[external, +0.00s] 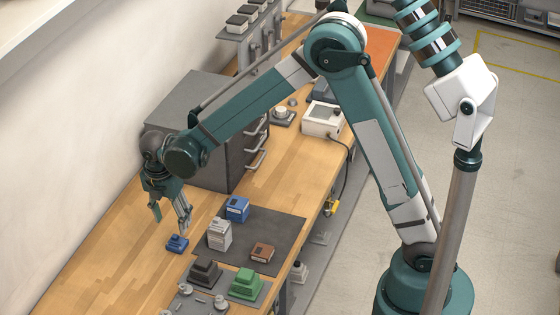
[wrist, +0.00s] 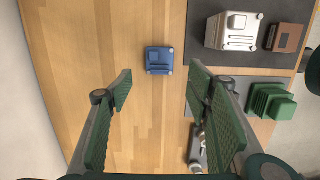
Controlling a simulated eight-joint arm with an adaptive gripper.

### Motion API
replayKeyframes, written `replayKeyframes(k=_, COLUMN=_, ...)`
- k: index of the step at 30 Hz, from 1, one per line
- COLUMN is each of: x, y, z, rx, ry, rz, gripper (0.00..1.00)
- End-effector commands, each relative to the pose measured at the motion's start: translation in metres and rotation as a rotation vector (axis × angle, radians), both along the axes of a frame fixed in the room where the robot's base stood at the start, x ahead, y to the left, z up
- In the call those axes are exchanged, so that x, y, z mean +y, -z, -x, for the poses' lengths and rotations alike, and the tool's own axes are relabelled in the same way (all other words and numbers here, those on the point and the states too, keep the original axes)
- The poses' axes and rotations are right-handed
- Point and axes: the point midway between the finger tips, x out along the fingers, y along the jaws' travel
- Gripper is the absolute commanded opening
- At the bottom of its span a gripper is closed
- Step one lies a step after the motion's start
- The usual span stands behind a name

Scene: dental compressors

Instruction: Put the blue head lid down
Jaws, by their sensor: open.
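The small blue head lid (external: 177,243) rests on the bare wooden bench, left of the dark mat. In the wrist view the blue head lid (wrist: 158,60) lies flat ahead of the fingertips, roughly centred between them. My gripper (external: 171,217) is above and slightly behind the lid, pointing down. In the wrist view my gripper (wrist: 160,85) has its fingers wide apart with nothing between them. No contact with the lid shows.
A dark mat (external: 285,233) holds a grey-white box (external: 220,234), a second blue block (external: 237,209) and a brown block (external: 262,252). A black stepped piece (external: 205,273) and a green one (external: 246,284) stand nearer. A grey drawer cabinet (external: 205,95) stands behind. Wood left of the lid is clear.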

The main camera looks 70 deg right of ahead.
Motion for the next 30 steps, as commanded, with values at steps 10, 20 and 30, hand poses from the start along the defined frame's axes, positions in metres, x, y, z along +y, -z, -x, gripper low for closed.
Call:
replayKeyframes(k=10, x=0.003, y=-0.023, z=0.000, rx=0.000, ry=0.000, rz=0.000, gripper=0.50)
replayKeyframes(k=20, x=0.003, y=-0.023, z=0.000, rx=0.000, ry=0.000, rz=0.000, gripper=0.50)
replayKeyframes(k=30, x=0.003, y=-0.024, z=0.000, rx=-0.001, ry=0.002, rz=0.000, gripper=0.50)
